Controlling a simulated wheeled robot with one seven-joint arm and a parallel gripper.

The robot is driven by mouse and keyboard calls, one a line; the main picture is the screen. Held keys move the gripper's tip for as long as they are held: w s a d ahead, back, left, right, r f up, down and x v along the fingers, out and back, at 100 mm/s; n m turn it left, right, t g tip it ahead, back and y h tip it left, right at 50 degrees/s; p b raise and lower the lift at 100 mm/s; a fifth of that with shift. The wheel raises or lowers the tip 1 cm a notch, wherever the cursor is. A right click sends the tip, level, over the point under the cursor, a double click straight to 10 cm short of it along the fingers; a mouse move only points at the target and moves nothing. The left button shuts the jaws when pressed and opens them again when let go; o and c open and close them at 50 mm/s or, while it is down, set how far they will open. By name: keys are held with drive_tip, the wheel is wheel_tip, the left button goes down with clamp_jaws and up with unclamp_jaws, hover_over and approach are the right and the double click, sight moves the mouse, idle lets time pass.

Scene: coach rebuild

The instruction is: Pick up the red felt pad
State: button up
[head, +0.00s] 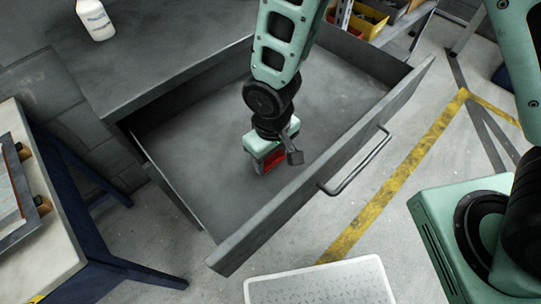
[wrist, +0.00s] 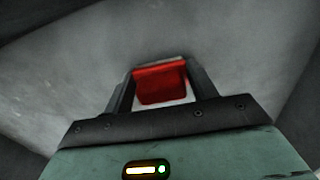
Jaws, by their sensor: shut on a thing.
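The red felt pad (head: 272,160) is between the fingers of my gripper (head: 270,166), inside the open grey drawer (head: 210,190). In the wrist view the red pad (wrist: 160,84) sits between the two dark fingers of my gripper (wrist: 160,88), with a pale edge along its lower side. My gripper is shut on it. My gripper's body hides part of the pad in the head view. I cannot tell whether the pad touches the drawer floor.
The drawer's front wall with its handle (head: 356,162) stands close to the right of my gripper. A white bottle (head: 96,18) stands on the grey top at the upper left. A blue-legged table (head: 50,235) is at the left. The rest of the drawer floor looks bare.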

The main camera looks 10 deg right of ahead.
wheel_tip(320, 180, up, 10)
drive_tip(key=shift+r+p, duration=0.1)
drive_tip(key=shift+p, duration=0.2)
drive_tip(key=o, duration=0.4)
drive_tip(key=c, duration=0.3)
